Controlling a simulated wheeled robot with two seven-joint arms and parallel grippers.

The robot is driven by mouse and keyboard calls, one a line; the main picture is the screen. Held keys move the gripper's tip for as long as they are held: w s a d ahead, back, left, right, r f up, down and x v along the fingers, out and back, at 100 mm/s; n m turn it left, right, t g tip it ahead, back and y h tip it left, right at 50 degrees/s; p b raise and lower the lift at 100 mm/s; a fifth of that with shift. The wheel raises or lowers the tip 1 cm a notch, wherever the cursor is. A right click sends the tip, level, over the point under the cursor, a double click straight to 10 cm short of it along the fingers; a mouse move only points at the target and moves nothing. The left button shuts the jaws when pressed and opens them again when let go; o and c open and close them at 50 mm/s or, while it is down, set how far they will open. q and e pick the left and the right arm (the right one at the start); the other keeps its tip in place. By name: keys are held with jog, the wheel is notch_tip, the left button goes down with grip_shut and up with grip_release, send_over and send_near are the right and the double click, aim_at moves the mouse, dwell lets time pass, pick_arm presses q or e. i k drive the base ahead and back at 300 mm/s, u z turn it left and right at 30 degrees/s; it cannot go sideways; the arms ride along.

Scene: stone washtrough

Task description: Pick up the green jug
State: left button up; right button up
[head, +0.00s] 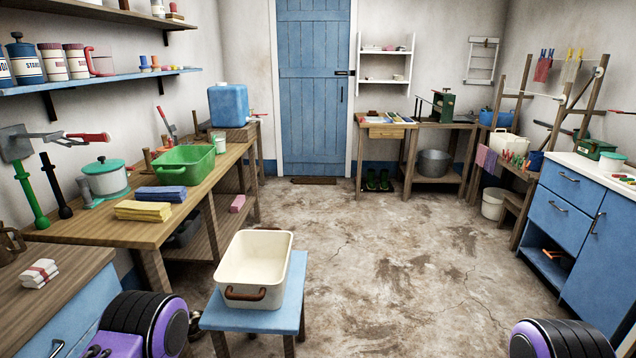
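I cannot make out a green jug in the head view. A green rectangular tub (185,165) stands on the left wooden bench, and a pale pot with a green lid (104,178) stands left of it. A dark brown jug-like vessel (9,246) is cut off by the left edge. Purple and black parts of my arms show at the bottom left and bottom right. Neither gripper is in view.
A cream basin (254,262) sits on a blue stool (258,316) in front. Yellow cloths (143,210) and blue cloths (160,193) lie on the left bench. A blue cabinet (580,222) stands at right. The middle floor (385,245) is clear to the blue door (314,90).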

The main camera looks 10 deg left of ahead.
aim_at(217, 138)
jog(key=i, duration=1.05)
jog(key=z, duration=1.2)
jog(key=i, duration=2.15)
jog(key=u, duration=1.9)
jog(key=i, duration=3.35)
jog(key=u, duration=2.25)
jog(key=i, duration=0.25)
jog(key=z, duration=0.2)
